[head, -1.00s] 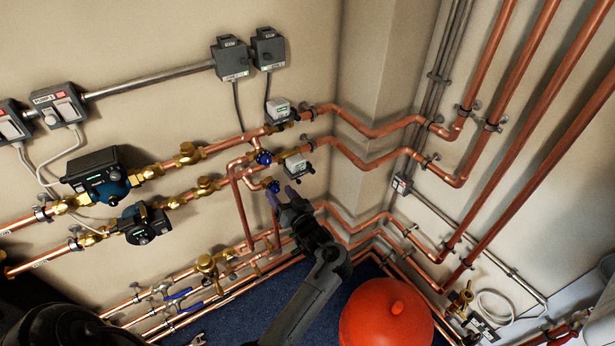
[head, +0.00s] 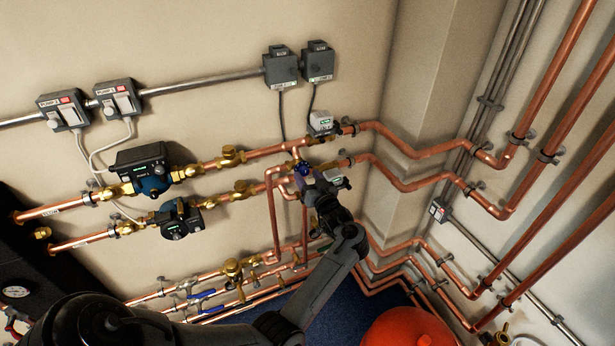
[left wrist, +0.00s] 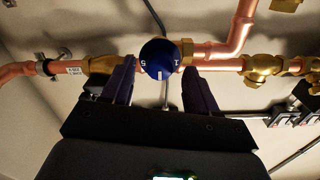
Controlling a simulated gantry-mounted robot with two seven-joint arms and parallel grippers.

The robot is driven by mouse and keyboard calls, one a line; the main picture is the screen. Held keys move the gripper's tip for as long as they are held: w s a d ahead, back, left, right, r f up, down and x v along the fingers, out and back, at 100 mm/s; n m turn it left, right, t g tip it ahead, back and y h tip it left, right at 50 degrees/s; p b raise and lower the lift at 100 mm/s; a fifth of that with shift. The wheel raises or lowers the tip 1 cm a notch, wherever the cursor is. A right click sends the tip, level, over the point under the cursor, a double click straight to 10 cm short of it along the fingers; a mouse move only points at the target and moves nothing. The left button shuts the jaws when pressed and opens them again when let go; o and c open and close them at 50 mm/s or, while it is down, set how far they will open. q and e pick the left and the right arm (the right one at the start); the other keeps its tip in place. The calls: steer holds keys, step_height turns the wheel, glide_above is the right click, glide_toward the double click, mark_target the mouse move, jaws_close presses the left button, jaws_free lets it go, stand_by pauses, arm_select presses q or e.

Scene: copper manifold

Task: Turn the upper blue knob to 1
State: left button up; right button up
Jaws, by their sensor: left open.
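The upper blue knob (head: 302,168) sits on the copper pipework below the right end of the upper pipe, partly covered by my left gripper (head: 304,182). In the left wrist view a round blue knob (left wrist: 158,57) faces me, with white marks at its left and right and a short white line near its bottom edge. My left gripper (left wrist: 159,70) is open, with one dark purple finger on each side of this knob. I cannot tell whether the fingers touch it. The lower blue knob is hidden behind my gripper in the head view. My right gripper is not in view.
A grey valve actuator (head: 321,123) stands just above, and another (head: 334,178) lies close right of the gripper. Two pumps (head: 145,170) (head: 175,219) sit on the pipes at left. A red tank (head: 410,328) stands at lower right. Copper pipes surround the gripper.

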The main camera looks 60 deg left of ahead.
arm_select(q)
steer(key=shift+a, duration=0.45)
steer(key=c, duration=1)
steer(key=shift+c, duration=0.2)
